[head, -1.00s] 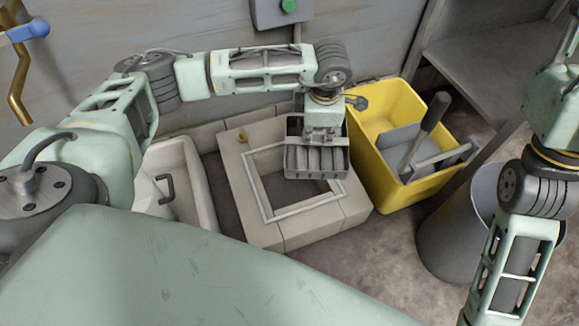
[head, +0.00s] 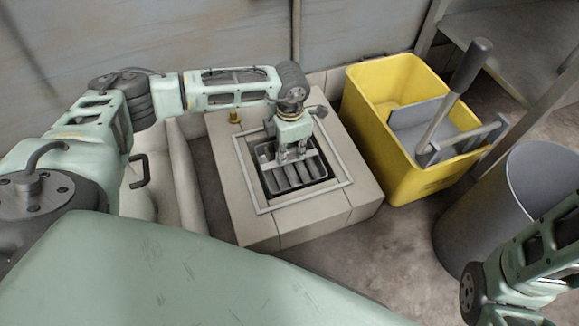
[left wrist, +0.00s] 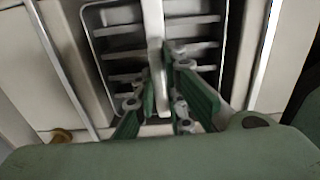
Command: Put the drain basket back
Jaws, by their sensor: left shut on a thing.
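The drain basket (head: 310,172) is a dark grey slatted box with a light bar across its top. It sits inside the square framed opening of the floor drain (head: 333,210), a pale block on the floor. My left gripper (head: 292,157) is above the basket, shut on its bar. In the left wrist view the fingers (left wrist: 165,95) close on the pale bar, with the basket's slats (left wrist: 122,55) behind it. How deep the basket rests is hard to tell. My right arm shows at the lower right; its gripper is out of the picture.
A yellow mop bucket (head: 385,120) with a grey wringer and lever stands right of the drain. A grey bin (head: 500,205) is further right. A white basin (head: 180,190) lies left of the drain. A small brass piece (head: 235,116) sits on the drain's back left corner.

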